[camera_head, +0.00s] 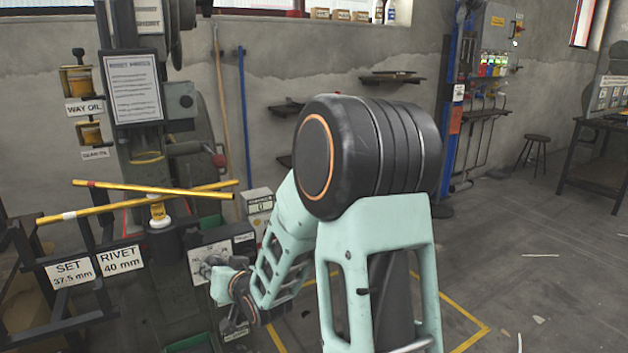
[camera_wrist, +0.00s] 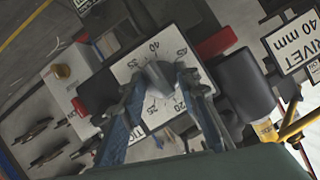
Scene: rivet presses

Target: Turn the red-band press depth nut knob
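The depth nut knob (camera_wrist: 160,76) is a grey knob on a white dial plate (camera_wrist: 150,54) marked with numbers including 40, 25 and 20, seen in the wrist view. My gripper (camera_wrist: 162,82) has its two blue fingers on either side of the knob, with the tips close to it. I cannot tell whether both fingers touch it. In the head view my gripper (camera_head: 212,272) is at the pale dial plate (camera_head: 208,250) low on the press (camera_head: 150,150); the knob is not clear there. A yellow bar (camera_head: 150,187) with a red band crosses the press.
A second yellow bar (camera_head: 110,207) has a white band. Signs reading SET 37.5 mm (camera_head: 73,273) and RIVET 40 mm (camera_head: 121,261) hang on a black rack at left. A small counter box (camera_head: 259,205) stands behind my arm. Floor at right is mostly open.

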